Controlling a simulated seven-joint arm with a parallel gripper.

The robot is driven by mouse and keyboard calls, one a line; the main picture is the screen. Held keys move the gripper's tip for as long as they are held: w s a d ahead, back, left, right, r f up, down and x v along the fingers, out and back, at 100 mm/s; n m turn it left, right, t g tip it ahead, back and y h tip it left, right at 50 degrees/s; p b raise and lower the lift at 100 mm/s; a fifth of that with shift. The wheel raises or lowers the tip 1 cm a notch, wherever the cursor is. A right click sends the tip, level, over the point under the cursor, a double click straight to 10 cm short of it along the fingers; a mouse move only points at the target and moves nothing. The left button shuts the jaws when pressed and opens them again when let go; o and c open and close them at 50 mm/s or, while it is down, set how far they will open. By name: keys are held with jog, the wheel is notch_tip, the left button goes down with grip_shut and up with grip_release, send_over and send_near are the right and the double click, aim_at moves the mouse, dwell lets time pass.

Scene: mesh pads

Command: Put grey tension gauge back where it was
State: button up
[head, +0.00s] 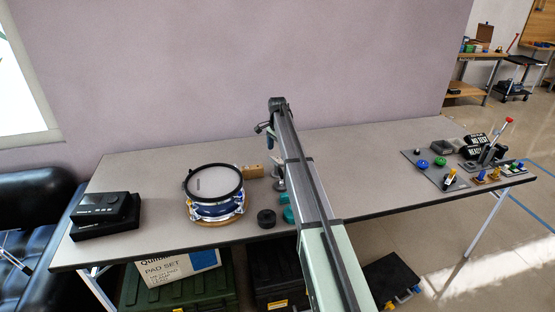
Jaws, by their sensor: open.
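My gripper (268,131) is at the far end of my arm, above the back of the table, and is open. Its fingers are small and partly hidden by my arm. I cannot surely pick out the grey tension gauge. A small grey piece (279,179) stands close to my arm, below my gripper in the picture and partly hidden by the arm; it may be the gauge. A blue and white drum (217,210) with a grey mesh head stands left of my arm, with a faint pale mark (196,184) on the head.
The long grey table (150,177) bears a black module (100,208) at the left. A wooden block (253,171), black round pieces (266,218) and teal pieces (288,214) stand near my arm. A grey board (425,172) with knobs is at the right. The table's right middle is clear.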

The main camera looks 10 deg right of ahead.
aim_at(278, 160)
jog(key=shift+r, duration=1.6)
